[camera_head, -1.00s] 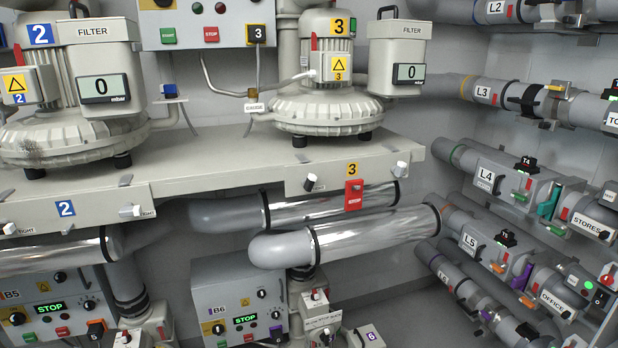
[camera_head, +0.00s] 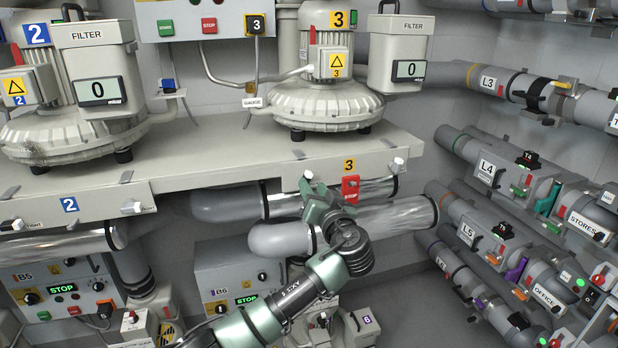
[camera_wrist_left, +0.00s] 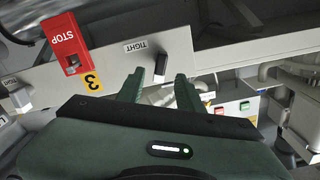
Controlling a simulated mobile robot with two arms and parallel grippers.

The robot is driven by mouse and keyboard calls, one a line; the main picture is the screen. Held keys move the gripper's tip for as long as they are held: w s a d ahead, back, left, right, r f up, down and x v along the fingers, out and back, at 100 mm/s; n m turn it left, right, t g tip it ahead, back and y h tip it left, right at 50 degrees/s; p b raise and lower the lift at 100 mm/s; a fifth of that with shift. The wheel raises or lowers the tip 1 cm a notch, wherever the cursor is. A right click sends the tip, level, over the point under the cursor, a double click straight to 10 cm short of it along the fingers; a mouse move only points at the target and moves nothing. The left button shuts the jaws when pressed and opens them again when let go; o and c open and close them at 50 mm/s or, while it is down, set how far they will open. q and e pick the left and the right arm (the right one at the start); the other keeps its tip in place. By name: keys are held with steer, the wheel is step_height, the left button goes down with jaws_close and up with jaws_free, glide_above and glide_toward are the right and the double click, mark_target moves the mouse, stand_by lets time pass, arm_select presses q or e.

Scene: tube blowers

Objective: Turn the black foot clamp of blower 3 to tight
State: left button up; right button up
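Blower 3 (camera_head: 325,103) stands on the bench, with its yellow 3 plate below on the bench's front edge. The black foot clamp (camera_wrist_left: 160,66) is a small dark knob on that front face, beside a TIGHT label (camera_wrist_left: 144,46). In the left wrist view it shows between the fingertips of my left gripper (camera_wrist_left: 159,78), which is open, with a gap to each side. In the head view my left gripper (camera_head: 316,188) is at the clamp, largely covering it. The white foot clamp (camera_head: 397,165) is farther right. My right gripper is not in view.
A red STOP switch (camera_head: 351,189) hangs just right of my left gripper. Silver pipes (camera_head: 390,214) run below the bench edge (camera_head: 230,173). Blower 2 (camera_head: 70,135) stands to the left. Labelled pipes with valves (camera_head: 500,172) line the right wall.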

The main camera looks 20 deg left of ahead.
mark_target(308, 180)
arm_select(q)
steer(key=shift+p+x, duration=0.45)
steer(key=shift+x, duration=1.6)
jaws_close()
